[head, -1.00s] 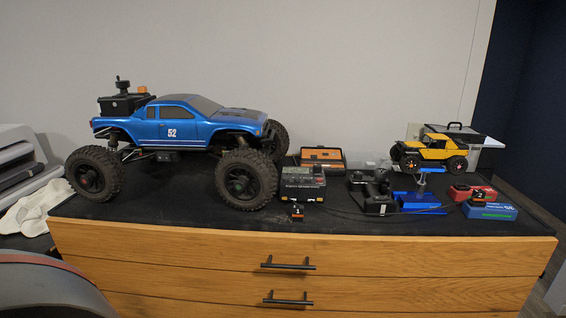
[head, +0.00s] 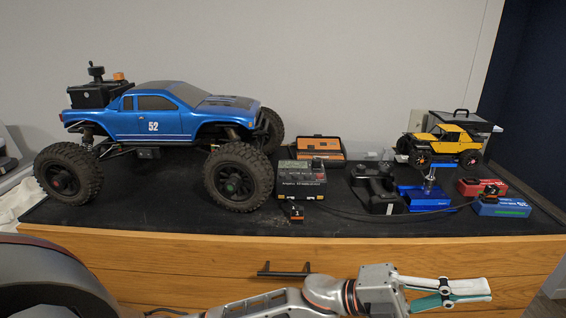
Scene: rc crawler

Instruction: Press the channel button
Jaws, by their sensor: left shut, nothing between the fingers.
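A black charger-like box (head: 302,180) stands on the dark top of the cabinet, right of the big blue truck. Small markings and controls show on its front and top, but I cannot tell which one is the channel button. My left gripper (head: 474,290) is shut and empty, in front of the drawers at the lower right. It is well below and to the right of the box, touching nothing. My right gripper is not in view.
The blue truck (head: 165,115) fills the left of the cabinet top. A drawer handle (head: 284,271) juts out.

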